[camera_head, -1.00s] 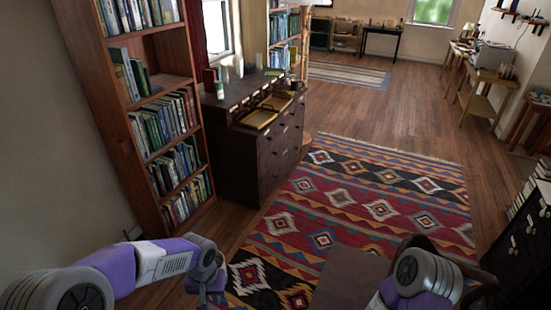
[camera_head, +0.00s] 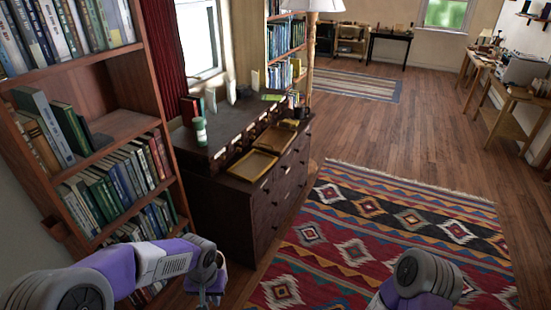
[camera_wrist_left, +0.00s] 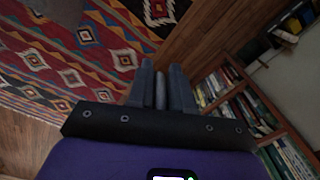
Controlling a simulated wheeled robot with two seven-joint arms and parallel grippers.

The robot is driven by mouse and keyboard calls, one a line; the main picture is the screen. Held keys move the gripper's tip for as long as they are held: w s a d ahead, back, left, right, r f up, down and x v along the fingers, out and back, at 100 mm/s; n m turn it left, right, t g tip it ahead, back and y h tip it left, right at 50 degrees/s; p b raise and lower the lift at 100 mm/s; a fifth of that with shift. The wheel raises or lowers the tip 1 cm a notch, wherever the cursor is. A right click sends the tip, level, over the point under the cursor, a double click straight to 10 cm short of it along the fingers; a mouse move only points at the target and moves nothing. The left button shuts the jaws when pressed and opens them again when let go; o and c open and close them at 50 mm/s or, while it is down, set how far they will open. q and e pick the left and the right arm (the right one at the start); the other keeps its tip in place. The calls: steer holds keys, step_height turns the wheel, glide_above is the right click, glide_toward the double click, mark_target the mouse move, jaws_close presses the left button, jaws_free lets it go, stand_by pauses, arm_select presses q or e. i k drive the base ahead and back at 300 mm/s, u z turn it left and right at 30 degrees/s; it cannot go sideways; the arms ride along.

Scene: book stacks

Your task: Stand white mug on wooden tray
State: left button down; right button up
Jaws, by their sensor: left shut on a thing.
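My left gripper (camera_head: 210,287) is low at the left of the head view, over the floor in front of the bookcase. It is shut on a narrow grey-looking piece, seen between its fingers in the left wrist view; I take this as part of the white mug (camera_wrist_left: 160,92), whose shape is mostly hidden. A yellowish tray (camera_head: 252,166) lies on the dark dresser, well beyond the gripper. A smaller brown tray (camera_head: 290,123) lies behind it, with a dark cup-like thing near it. I cannot tell which is the wooden tray. My right gripper is out of view.
The dark dresser (camera_head: 228,200) also bears a white-and-green bottle (camera_head: 200,132) and small upright things. A tall bookcase (camera_head: 115,125) stands close on the left. A lamp (camera_head: 310,8) rises behind the dresser. The patterned rug (camera_head: 390,235) and the floor beyond are open.

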mark_target(275, 136)
steer(key=i, duration=1.7)
steer(key=z, duration=0.65)
steer(key=i, duration=1.05)
steer(key=z, duration=0.05)
